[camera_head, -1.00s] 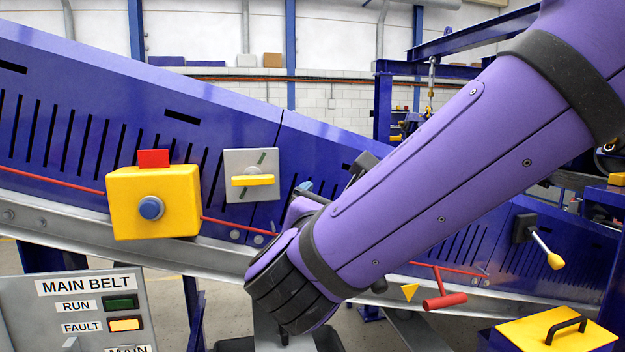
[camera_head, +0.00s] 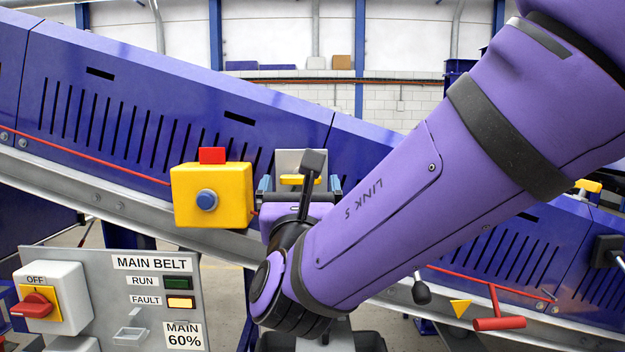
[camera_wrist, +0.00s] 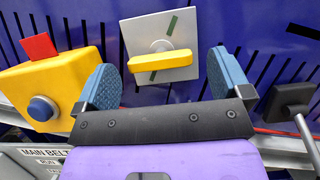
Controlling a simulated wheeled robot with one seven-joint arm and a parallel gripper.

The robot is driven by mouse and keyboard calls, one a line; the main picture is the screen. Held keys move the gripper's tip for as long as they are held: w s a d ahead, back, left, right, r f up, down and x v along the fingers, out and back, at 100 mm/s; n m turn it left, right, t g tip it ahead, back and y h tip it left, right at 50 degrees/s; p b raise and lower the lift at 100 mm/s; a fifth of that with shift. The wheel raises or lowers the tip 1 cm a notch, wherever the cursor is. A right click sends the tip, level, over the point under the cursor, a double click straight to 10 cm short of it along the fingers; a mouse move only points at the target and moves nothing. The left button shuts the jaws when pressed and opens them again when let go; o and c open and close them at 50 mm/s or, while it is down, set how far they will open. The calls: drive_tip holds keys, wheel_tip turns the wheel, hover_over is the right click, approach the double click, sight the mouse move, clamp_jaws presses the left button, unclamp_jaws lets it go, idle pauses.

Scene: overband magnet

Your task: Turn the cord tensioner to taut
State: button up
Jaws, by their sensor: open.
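A yellow bar handle (camera_head: 292,179) on a square grey plate (camera_head: 289,160) appears to be the cord tensioner. The plate is on the blue conveyor side. In the wrist view the bar (camera_wrist: 160,60) lies nearly level, across the slanted green marks on the plate (camera_wrist: 183,28). My gripper (camera_head: 298,186) is open, with blue finger pads on either side of the handle in the picture. In the wrist view the gripper (camera_wrist: 165,78) has nothing between its fingers, and the handle sits just beyond them. Touch with the handle does not show.
A yellow box with a blue button (camera_head: 206,201) and red top stands close left of my gripper. A red cord (camera_head: 95,162) runs along the conveyor. A red T-handle (camera_head: 498,322) hangs right. The MAIN BELT panel (camera_head: 150,300) is lower left.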

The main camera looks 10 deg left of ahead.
drive_tip(key=shift+x, duration=1.4)
drive_tip(key=c, duration=0.9)
drive_tip(key=shift+c, duration=0.2)
